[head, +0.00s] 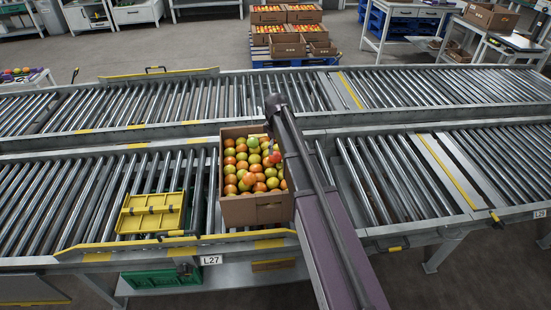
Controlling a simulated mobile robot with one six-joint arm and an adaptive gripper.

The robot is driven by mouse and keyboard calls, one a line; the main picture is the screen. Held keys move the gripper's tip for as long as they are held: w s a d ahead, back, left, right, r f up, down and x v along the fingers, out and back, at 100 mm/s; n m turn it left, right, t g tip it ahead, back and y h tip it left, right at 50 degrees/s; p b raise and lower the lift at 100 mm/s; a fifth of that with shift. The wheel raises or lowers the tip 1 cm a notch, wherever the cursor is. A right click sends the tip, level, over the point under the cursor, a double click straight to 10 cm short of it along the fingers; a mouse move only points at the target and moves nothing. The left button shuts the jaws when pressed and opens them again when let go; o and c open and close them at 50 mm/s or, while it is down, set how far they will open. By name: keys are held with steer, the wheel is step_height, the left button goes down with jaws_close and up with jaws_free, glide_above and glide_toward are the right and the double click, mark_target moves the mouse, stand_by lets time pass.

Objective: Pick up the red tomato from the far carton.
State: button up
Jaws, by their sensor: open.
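An open brown carton (256,209) stands on the near roller conveyor, filled with orange, red and green-yellow tomatoes (250,165). A red tomato (275,157) shows at the carton's right side, close beside my arm and partly covered by it. My arm reaches from the lower right up past the carton's right edge, with its dark joint above the far rim. I cannot make out my gripper; the arm hides that area.
A yellow folded crate (150,212) lies on the rollers left of the carton. A second roller conveyor (200,100) runs behind. The rollers (410,175) right of my arm are clear. A green crate (160,279) is below the near conveyor. Workbenches stand at the back.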

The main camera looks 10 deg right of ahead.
mark_target(276, 153)
steer(key=shift+s+f+b, duration=0.2)
steer(key=shift+f+b, duration=0.6)
steer(key=shift+f, duration=0.05)
steer(key=shift+s+f+b, duration=0.15)
steer(key=shift+f+b, duration=0.6)
steer(key=shift+f, duration=0.1)
steer(key=shift+f+b, duration=0.8)
steer(key=c, duration=0.7)
